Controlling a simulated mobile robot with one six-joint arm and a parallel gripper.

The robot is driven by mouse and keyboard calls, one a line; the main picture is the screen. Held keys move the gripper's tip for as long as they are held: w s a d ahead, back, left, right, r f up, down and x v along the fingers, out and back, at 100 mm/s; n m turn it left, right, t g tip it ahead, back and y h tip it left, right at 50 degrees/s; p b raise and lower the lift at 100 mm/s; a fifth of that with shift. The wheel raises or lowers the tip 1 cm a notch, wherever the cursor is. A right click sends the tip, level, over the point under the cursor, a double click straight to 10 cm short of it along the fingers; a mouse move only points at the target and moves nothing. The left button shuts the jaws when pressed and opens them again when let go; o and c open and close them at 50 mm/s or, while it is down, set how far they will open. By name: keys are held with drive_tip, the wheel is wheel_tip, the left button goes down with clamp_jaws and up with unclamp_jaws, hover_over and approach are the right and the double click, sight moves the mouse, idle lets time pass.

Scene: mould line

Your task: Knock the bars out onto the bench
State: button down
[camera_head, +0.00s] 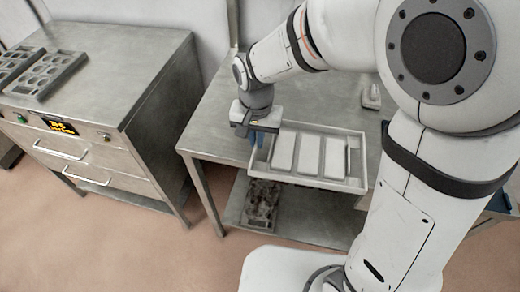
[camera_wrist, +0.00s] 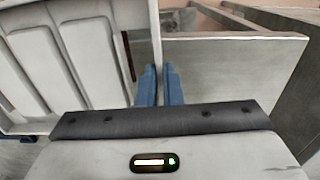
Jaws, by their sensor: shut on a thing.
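A white mould (camera_head: 312,182) shows in the head view over the front part of the steel bench (camera_head: 215,125). It is a shallow rimmed tray, about level. Three pale bars (camera_head: 309,155) lie side by side in it, face up. Bars (camera_wrist: 86,48) and the mould's rim (camera_wrist: 139,35) also show at left in the wrist view. My gripper (camera_head: 256,138) is at the mould's left end, its blue fingers (camera_wrist: 159,82) closed on the rim. I cannot tell whether the mould rests on the bench or hangs just above it.
A lower shelf holds a dark mottled tray (camera_head: 262,200). A steel cabinet (camera_head: 110,85) with drawers and a lit display stands left, bearing grey trays with openings (camera_head: 48,72). The bench's left part is bare.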

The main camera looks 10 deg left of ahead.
wheel_tip(320, 180, up, 5)
drive_tip(key=shift+f+p, duration=0.2)
drive_tip(key=shift+p, duration=0.2)
drive_tip(key=shift+r+p, duration=1.05)
drive_tip(key=shift+r, duration=0.5)
drive_tip(key=shift+r+p, duration=1.3)
drive_tip(key=shift+r, duration=0.45)
